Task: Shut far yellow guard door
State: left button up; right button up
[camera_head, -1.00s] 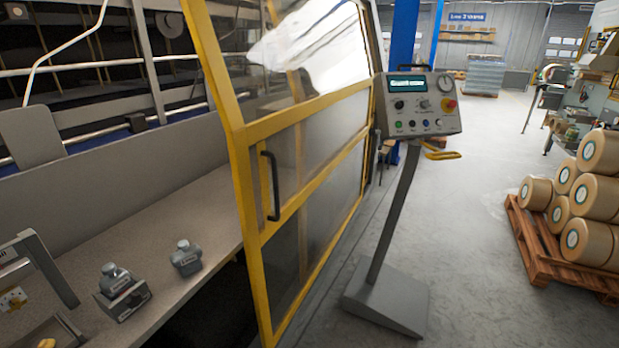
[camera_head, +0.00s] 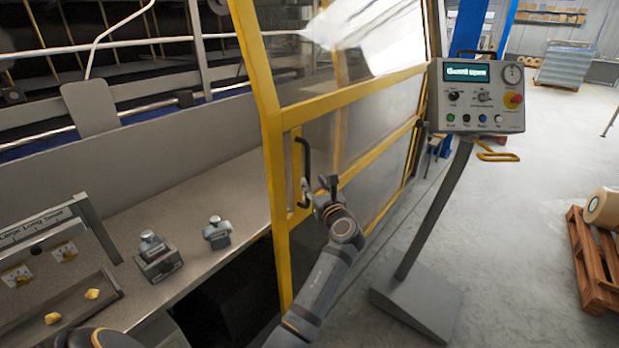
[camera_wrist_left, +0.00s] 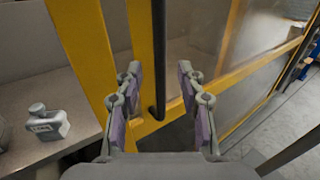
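The yellow-framed guard door (camera_head: 350,95) with clear panels stands ajar in the middle of the head view, and the panel display reads "Guard open". Its black vertical handle (camera_head: 304,160) is on the near yellow upright. My left gripper (camera_head: 316,192) is at the lower part of this handle. In the left wrist view my left gripper (camera_wrist_left: 160,80) is open, with fingers spread either side of the black handle (camera_wrist_left: 158,50). Neither finger visibly presses on the handle. The door's yellow frame (camera_wrist_left: 82,40) shows behind the fingers. My right gripper is not in view.
A control panel on a slanted post (camera_head: 478,95) stands right of the door. A grey bench (camera_head: 190,190) with small grey bottles (camera_head: 217,233) lies left. A pallet (camera_head: 592,262) with rolls is at far right. The floor between post and pallet is clear.

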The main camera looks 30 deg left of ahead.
aim_at(309, 176)
pick_arm(q)
jog(key=x, duration=0.1)
jog(key=b+x, duration=0.1)
jog(key=x, duration=0.1)
jog(key=b+x, duration=0.1)
jog(key=x, duration=0.1)
jog(key=shift+w+f, duration=0.1)
jog(key=shift+f, duration=0.2)
jog(key=shift+w+a+r, duration=0.2)
jog(key=shift+w+a, duration=0.1)
jog(key=shift+a, duration=0.2)
grip_shut()
jog(key=shift+f, duration=0.1)
